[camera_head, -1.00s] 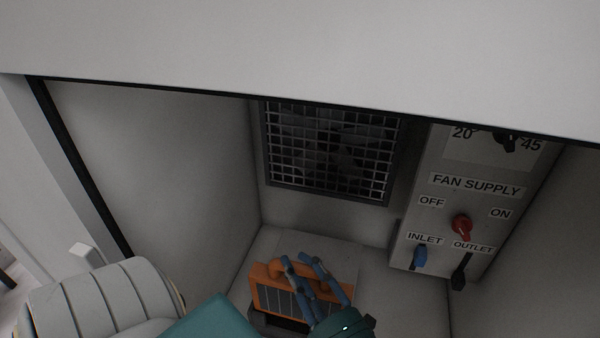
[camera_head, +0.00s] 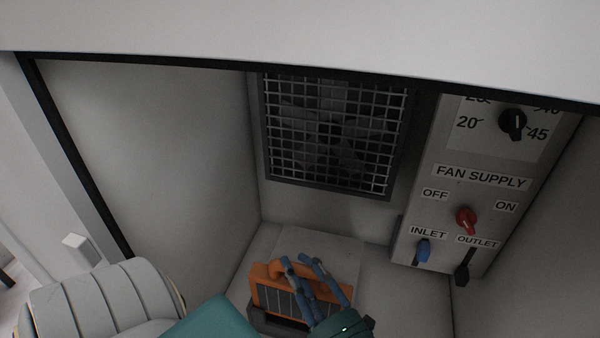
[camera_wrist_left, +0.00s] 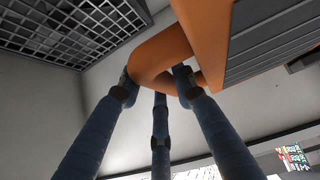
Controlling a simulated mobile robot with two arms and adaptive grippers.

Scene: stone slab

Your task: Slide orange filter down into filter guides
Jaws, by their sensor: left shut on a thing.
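The orange filter (camera_head: 266,288) has an orange frame, a grey slatted face and a loop handle on top. It is low in the cabinet in the head view, just above or in a dark slot-like piece (camera_head: 262,317) at its lower edge; I cannot tell how deep it sits. My left gripper (camera_head: 294,264) has blue fingers shut on the filter's handle. In the left wrist view the fingers close around the orange handle (camera_wrist_left: 155,55), with the slatted filter face (camera_wrist_left: 275,40) at the right. The filter guides are mostly hidden behind the filter and my arm. My right gripper is not in view.
A metal grille (camera_head: 335,135) covers a fan on the back wall. At the right is a control panel (camera_head: 445,215) with a red knob (camera_head: 466,220), a blue inlet lever (camera_head: 423,251) and a black outlet lever (camera_head: 462,274). The cabinet's top edge crosses above.

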